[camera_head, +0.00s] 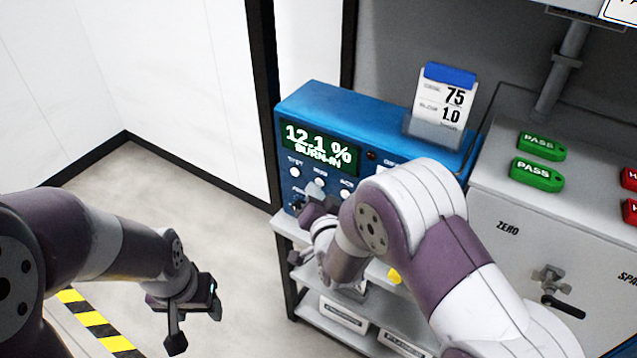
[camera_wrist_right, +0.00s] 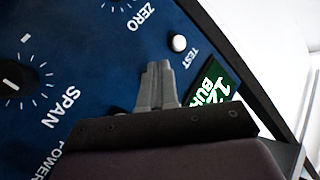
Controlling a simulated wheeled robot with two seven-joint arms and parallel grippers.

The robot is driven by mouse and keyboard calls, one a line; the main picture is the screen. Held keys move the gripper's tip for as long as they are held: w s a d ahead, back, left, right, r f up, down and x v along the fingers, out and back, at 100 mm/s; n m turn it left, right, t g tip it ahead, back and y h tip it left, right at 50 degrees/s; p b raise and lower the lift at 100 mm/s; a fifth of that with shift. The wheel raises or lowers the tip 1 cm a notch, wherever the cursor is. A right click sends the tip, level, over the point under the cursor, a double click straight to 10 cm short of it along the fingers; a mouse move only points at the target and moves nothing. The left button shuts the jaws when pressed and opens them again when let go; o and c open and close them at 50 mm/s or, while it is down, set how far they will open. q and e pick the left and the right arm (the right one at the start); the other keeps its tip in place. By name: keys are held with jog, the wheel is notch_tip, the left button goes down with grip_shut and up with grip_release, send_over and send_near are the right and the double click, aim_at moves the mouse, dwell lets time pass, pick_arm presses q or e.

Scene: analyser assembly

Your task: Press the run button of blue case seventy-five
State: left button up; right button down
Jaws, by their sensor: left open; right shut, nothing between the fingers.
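The blue case (camera_head: 375,135) stands on a shelf bench, with a card (camera_head: 446,100) reading 75 on top. Its green display (camera_head: 318,147) reads 12.1 % BURN-IN. A row of white buttons (camera_head: 319,181) sits below the display; their small labels are hard to read, so I cannot be sure which is run. My right gripper (camera_head: 312,204) is shut and empty before the panel's lower left. In the right wrist view its fingers (camera_wrist_right: 157,86) are near the white TEST button (camera_wrist_right: 179,43) and the display; contact cannot be told. My left gripper (camera_head: 194,328) is open and empty, low over the floor.
In the right wrist view the SPAN knob (camera_wrist_right: 14,80) is at the left. A grey cabinet (camera_head: 530,225) with green PASS tags (camera_head: 537,174) and red tags stands right of the case. The lower shelf (camera_head: 345,322) holds labelled boxes. Floor is clear left of the bench.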

jog(key=shift+s+a, duration=0.35)
jog(key=shift+s, duration=0.2)
jog(key=shift+s+a, duration=0.75)
jog(key=shift+s, duration=0.25)
jog(key=shift+s+a, duration=0.7)
jog(key=shift+s, duration=0.3)
